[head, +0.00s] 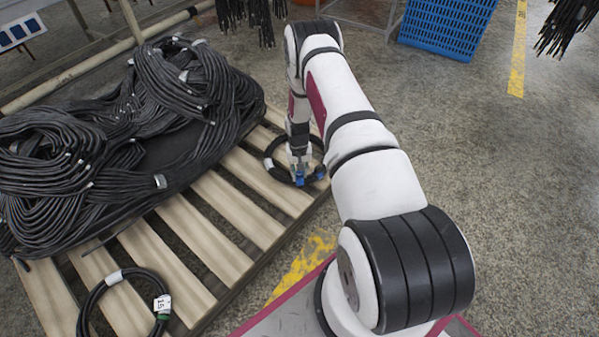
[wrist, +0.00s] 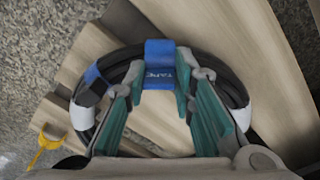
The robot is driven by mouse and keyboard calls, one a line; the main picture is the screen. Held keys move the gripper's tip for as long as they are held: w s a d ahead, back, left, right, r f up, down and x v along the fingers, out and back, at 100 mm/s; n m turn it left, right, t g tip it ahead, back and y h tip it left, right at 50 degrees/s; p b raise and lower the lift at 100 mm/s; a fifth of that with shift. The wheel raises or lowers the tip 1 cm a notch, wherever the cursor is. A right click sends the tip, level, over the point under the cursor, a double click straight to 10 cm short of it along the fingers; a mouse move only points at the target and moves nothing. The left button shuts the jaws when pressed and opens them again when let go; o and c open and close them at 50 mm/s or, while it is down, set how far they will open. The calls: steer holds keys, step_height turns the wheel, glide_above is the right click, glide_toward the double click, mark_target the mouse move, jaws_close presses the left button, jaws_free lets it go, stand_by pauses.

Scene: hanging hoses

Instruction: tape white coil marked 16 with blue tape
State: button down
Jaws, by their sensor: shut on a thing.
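A black hose coil (head: 269,150) with white bands lies on the pallet's right side; it also shows in the wrist view (wrist: 232,82). No number is readable on it. My gripper (head: 300,178) is over the coil's near edge. In the wrist view my gripper (wrist: 162,78) is shut on a blue tape piece (wrist: 160,52) marked TAPE, which sits at the coil's black strands. A second blue patch (wrist: 92,78) is around the coil to the left. White bands show at the coil's left (wrist: 82,116) and right (wrist: 241,117). The fingers hide part of the coil.
Another black coil (head: 92,297) with a white label (head: 162,303), seemingly reading 15, and green tape lies at the pallet's near left. A large heap of black hoses (head: 190,85) covers the pallet's back left.

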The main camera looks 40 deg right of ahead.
steer(key=shift+f+b, duration=0.3)
steer(key=shift+f, duration=0.15)
stand_by(0.3)
steer(key=c, duration=1.3)
jaws_free()
steer(key=shift+r, duration=0.2)
